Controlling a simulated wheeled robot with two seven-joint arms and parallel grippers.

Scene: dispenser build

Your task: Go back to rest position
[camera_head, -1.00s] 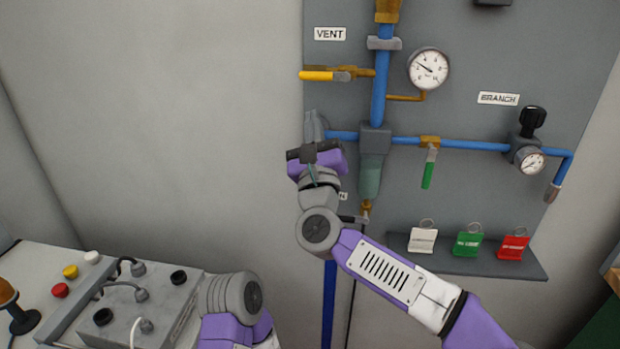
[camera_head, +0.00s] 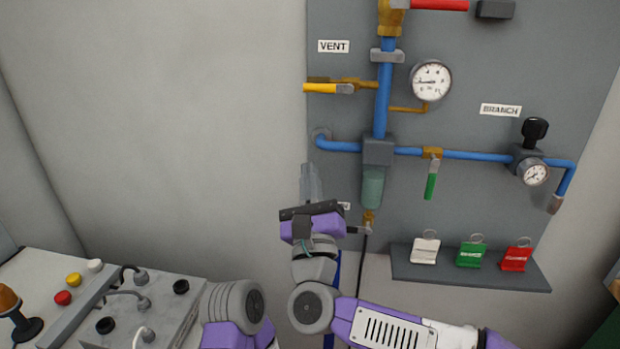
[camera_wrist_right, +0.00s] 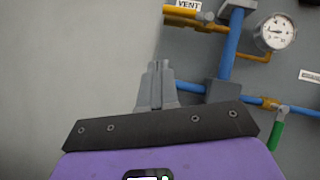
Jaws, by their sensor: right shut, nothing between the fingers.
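My right gripper (camera_head: 311,182) points up in front of the left edge of the grey panel in the head view, below the blue pipe's left elbow. Its grey fingers are together with nothing between them. It also shows in the right wrist view (camera_wrist_right: 157,70), fingers shut, apart from the pipes behind. My left arm shows only as a grey and purple part at the bottom of the head view; its gripper is out of view.
The grey panel (camera_head: 470,60) carries blue pipes, a yellow-handled vent valve (camera_head: 328,88), a green-handled valve (camera_head: 430,186), gauges and a red handle (camera_head: 440,4). A shelf (camera_head: 470,278) holds white, green and red tags. A control box (camera_head: 165,305) stands lower left. The wall left is clear.

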